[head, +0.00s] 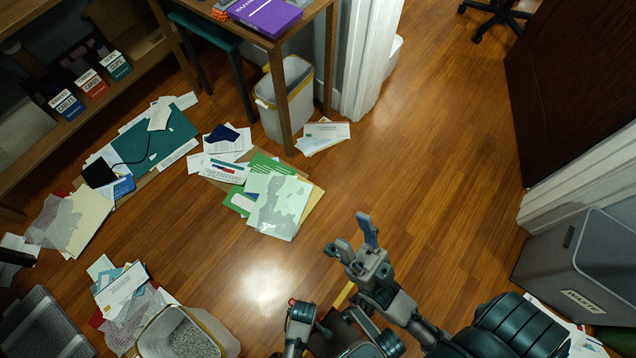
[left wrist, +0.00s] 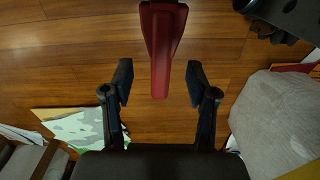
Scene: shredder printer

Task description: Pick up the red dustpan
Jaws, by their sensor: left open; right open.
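The red dustpan (left wrist: 162,45) shows at the top centre of the left wrist view, its handle pointing down the picture. My left gripper (left wrist: 159,82) is open, with one dark finger on each side of the handle end. A gap shows between the handle and each finger, and I cannot tell how far below the fingers it lies. In the head view I cannot make out the dustpan clearly; my own arms cover the bottom centre. My right gripper (head: 355,232) is open and empty above the bare wooden floor.
Loose papers and folders (head: 280,200) lie scattered on the floor at the left. A white bin (head: 285,98) stands under the desk, another bin (head: 180,335) at the bottom left. A grey waste bin (head: 575,265) stands at the right. The middle floor is clear.

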